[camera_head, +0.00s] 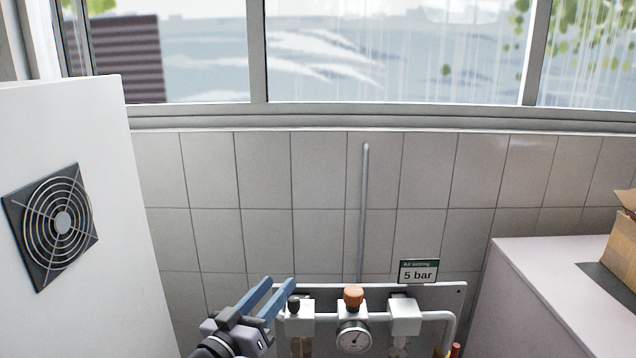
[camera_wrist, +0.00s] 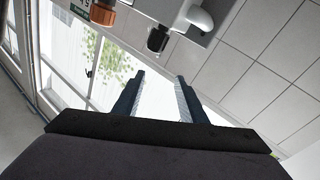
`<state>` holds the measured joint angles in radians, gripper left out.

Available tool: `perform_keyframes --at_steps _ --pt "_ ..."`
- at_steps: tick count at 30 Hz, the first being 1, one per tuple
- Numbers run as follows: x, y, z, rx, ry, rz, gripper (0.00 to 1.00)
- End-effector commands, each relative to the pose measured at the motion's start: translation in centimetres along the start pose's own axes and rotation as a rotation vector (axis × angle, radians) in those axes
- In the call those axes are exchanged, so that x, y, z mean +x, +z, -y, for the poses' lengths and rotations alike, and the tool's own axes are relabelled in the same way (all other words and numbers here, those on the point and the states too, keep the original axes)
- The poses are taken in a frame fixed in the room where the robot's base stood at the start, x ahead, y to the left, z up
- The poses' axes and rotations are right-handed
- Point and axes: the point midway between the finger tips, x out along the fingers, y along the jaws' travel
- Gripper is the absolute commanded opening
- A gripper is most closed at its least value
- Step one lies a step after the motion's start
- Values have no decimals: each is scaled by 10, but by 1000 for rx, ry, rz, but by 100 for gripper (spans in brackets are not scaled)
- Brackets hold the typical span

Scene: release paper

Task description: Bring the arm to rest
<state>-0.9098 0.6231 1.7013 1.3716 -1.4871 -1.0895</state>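My gripper (camera_head: 281,293) is at the lower middle of the head view, in front of the left part of the air panel. Its two blue-grey fingers point up and to the right. In the wrist view the fingers (camera_wrist: 156,95) stand apart with a clear gap and nothing between them. The gripper is open and empty. My wrist shows below it; the rest of the arm is out of frame.
The air panel (camera_head: 459,292) carries an orange knob (camera_head: 353,297), a gauge (camera_head: 353,338), a black knob (camera_head: 293,303) and a "5 bar" sign (camera_head: 418,271). A white cabinet (camera_head: 110,200) stands left; a counter (camera_head: 530,275) with a cardboard box (camera_head: 622,245) stands right.

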Motion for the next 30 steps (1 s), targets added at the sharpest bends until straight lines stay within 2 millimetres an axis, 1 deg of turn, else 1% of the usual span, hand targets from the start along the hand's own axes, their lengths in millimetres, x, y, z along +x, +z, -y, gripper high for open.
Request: perform_keyframes --at_steps 1,3,9,12,14,16,19,23,26,27,29,30 --pt "10 -7 2 59 -43 4 38" --pt "20 -15 9 137 -117 15 38" --pt "39 -41 26 372 -364 83 38" --pt "40 -52 31 485 -502 154 38" --pt "38 -56 32 541 -580 212 38" --pt "32 -57 29 597 -659 291 38" --pt "19 -53 20 653 -748 424 38" --pt "-3 -37 0 689 -810 620 38" --pt "-21 -19 -23 699 -811 777 38" --pt "-26 6 -30 665 -797 830 38" --pt "-28 45 -44 580 -777 882 38" --pt "-31 67 -54 528 -766 916 38"
